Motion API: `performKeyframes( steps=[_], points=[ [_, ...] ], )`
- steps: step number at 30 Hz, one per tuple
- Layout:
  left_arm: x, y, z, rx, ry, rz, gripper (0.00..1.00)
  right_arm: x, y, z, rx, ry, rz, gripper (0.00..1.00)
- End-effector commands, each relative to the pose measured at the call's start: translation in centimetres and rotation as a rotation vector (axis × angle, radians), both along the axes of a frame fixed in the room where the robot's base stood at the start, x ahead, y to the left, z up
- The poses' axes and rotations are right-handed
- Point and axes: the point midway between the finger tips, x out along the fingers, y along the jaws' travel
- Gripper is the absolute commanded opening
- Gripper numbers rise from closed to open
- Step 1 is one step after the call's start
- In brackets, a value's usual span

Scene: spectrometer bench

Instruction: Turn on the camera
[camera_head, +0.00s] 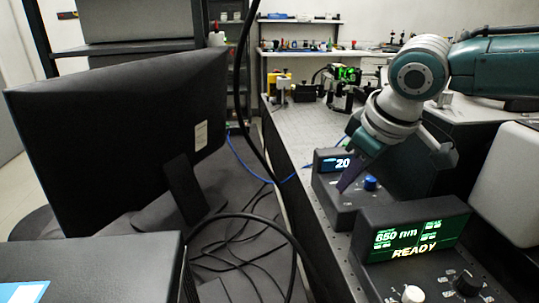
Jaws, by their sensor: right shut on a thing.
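My right gripper (347,184) reaches down from the upper right to the small dark control box (343,217) with a lit "20" display. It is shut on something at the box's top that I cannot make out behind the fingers. A blue knob (370,184) shows just right of the fingertips. No camera can be told for certain; a green-lit device (347,75) stands at the far end of the bench. My left gripper is not in view.
A second box (412,240) in front shows "650 nm" and "READY", with a white knob (413,294) and a black knob (468,284). A large black monitor (110,145) fills the left. Cables (250,240) hang between it and the optical bench (310,130).

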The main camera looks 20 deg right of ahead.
Motion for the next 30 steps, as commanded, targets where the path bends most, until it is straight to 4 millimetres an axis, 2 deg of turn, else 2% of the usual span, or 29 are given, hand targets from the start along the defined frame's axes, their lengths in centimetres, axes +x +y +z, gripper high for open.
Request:
performKeyframes(
  steps=[7, 15, 26, 27, 30],
  points=[
    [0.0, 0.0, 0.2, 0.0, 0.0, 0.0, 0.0, -0.1, 0.0, 0.0, -0.002, -0.003, -0.001, 0.0],
    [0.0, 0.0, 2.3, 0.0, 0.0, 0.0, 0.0, -0.7, 0.0, -0.2, -0.03, -0.098, -0.002, 0.0],
    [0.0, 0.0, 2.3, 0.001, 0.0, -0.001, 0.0, -0.7, 0.1, -0.4, -0.032, -0.123, -0.001, 0.0],
    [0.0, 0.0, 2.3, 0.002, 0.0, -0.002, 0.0, -0.7, 0.1, -0.4, -0.032, -0.123, -0.001, 0.19],
    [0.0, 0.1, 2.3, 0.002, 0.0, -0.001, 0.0, -0.7, 0.1, -0.3, -0.031, -0.122, -0.001, 0.3]
  ],
)
